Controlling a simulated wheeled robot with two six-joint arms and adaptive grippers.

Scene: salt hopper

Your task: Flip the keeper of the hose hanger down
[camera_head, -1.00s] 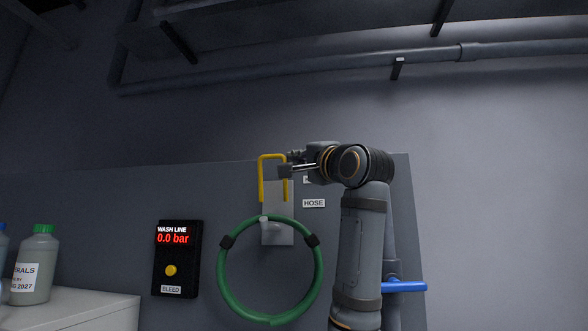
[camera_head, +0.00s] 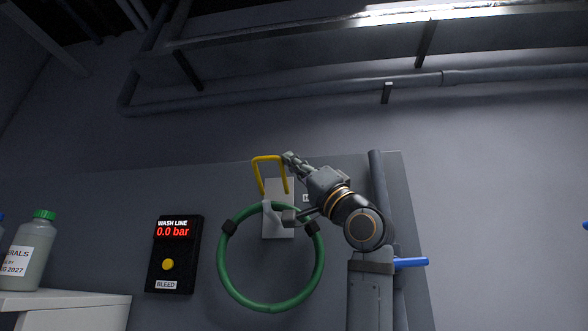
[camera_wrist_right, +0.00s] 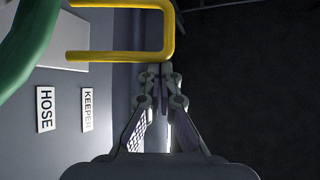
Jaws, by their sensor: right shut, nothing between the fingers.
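The keeper (camera_head: 268,158) is a yellow U-shaped bar standing up from the hanger's pale plate (camera_head: 279,228) in the head view, its crossbar on top. A green hose coil (camera_head: 222,265) with black bands hangs on the hanger below it. My right gripper (camera_head: 290,159) is at the keeper's upper right corner, pointing up and left. In the right wrist view the keeper (camera_wrist_right: 169,28) lies just beyond my shut fingertips (camera_wrist_right: 165,72), with nothing between them. I cannot tell whether they touch it. My left gripper is out of view.
HOSE (camera_wrist_right: 46,109) and KEEPER (camera_wrist_right: 87,109) labels are on the panel. A black wash line display (camera_head: 173,255) reading 0.0 bar is to the left. A bottle (camera_head: 30,250) stands on a white cabinet (camera_head: 75,300). A blue handle (camera_head: 411,262) is at right.

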